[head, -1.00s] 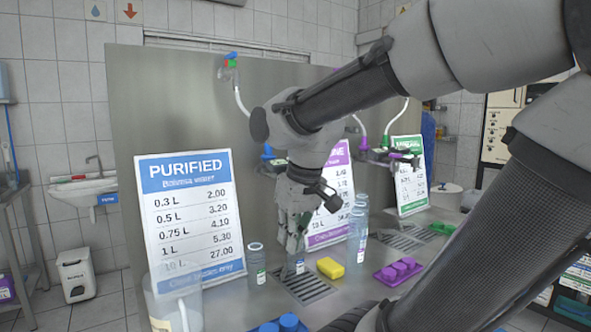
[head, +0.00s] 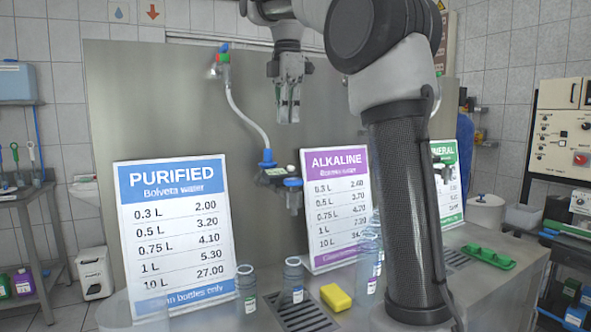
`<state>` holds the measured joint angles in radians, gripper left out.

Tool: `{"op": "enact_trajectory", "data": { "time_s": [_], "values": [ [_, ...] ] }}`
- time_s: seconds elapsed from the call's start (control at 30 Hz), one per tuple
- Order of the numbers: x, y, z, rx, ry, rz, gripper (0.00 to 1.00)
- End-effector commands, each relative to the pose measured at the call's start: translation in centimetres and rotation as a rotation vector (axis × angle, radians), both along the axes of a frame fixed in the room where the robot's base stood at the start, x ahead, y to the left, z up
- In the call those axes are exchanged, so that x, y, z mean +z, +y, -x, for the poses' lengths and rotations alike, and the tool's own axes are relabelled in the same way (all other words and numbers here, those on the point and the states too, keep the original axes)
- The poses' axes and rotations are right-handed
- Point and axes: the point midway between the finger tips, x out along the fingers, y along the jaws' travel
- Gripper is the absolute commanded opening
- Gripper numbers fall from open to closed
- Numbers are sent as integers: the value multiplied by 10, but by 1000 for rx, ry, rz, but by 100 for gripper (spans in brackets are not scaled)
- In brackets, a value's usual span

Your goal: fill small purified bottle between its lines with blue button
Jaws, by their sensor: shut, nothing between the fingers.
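A small clear bottle (head: 292,281) with a label stands upright and uncapped on the drain grate (head: 300,312). A similar small bottle (head: 246,289) stands just left of it, off the grate. The purified dispenser (head: 268,172), with blue parts and a hose, is on the steel panel above; a blue nozzle (head: 292,192) hangs over the grate bottle. The blue button is too small to make out surely. I cannot tell any water level or the lines. My gripper (head: 288,119) is shut and empty, pointing down, high above the dispenser and apart from both bottles.
The purified price sign (head: 175,235) stands left and the alkaline sign (head: 338,205) behind right. A yellow sponge (head: 336,297) lies right of the grate. Taller clear bottles (head: 368,265) stand beside my arm, partly hidden. A green tray (head: 487,257) lies further right.

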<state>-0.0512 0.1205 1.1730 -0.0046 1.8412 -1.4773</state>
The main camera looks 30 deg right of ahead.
Motion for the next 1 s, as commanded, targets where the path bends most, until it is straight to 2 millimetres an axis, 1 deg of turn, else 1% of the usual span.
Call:
{"op": "enact_trajectory", "data": {
  "time_s": [0.13, 0.4, 0.47, 0.57, 0.67, 1.0],
  "values": [
    [0, 0, 1, 43, 0, 0, 0],
    [0, 0, 1, 42, 0, 0, 0],
    [-2, 0, 1, 41, 0, 0, 0],
    [-10, 0, 1, 41, 0, 0, 0],
    [-25, 0, 2, 41, 2, 0, 0],
    [-98, -1, 1, 40, 2, 1, 0]
  ]
}}
